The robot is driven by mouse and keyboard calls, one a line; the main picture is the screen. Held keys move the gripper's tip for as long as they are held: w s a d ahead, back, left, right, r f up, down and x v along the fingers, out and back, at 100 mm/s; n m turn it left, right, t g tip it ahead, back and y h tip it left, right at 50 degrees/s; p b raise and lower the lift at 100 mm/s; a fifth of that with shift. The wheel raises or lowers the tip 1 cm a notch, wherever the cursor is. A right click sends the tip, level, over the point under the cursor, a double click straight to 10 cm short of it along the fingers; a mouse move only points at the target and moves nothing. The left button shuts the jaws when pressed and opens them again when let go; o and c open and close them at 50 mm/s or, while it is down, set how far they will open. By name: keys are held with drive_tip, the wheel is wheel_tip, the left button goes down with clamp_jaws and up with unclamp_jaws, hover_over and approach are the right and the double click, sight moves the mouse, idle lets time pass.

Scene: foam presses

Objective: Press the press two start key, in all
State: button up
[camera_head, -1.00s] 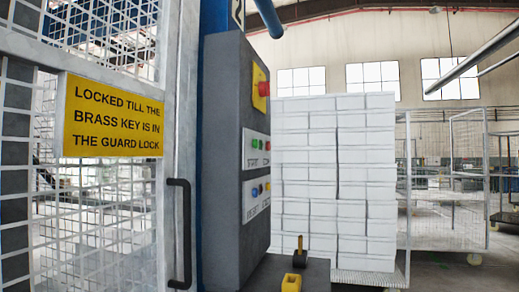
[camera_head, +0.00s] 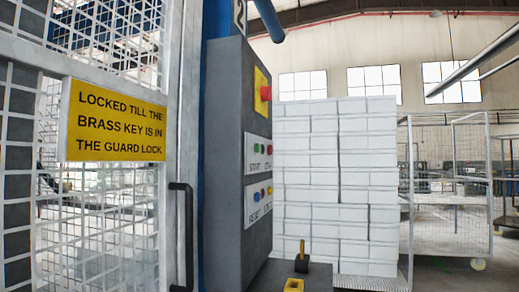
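The grey control box (camera_head: 228,150) of the press stands in the middle, seen at a steep angle. Its upper label plate has a green key (camera_head: 257,148) above the word START and a red key (camera_head: 269,149) beside it. The lower plate has a blue key (camera_head: 257,196) above RESET and a yellow and a red key. A red mushroom button (camera_head: 265,93) sits on a yellow plate at the top. A number, seemingly 2, shows on the blue post (camera_head: 219,20) above. A brass key-like piece (camera_head: 302,247) stands upright in a black block below. My gripper is not in view.
A mesh guard door (camera_head: 95,220) with a black handle (camera_head: 183,235) and a yellow sign (camera_head: 115,122) fills the left. The sign says it is locked till the brass key is in the guard lock. White stacked blocks (camera_head: 335,180) and mesh cages (camera_head: 450,200) stand right.

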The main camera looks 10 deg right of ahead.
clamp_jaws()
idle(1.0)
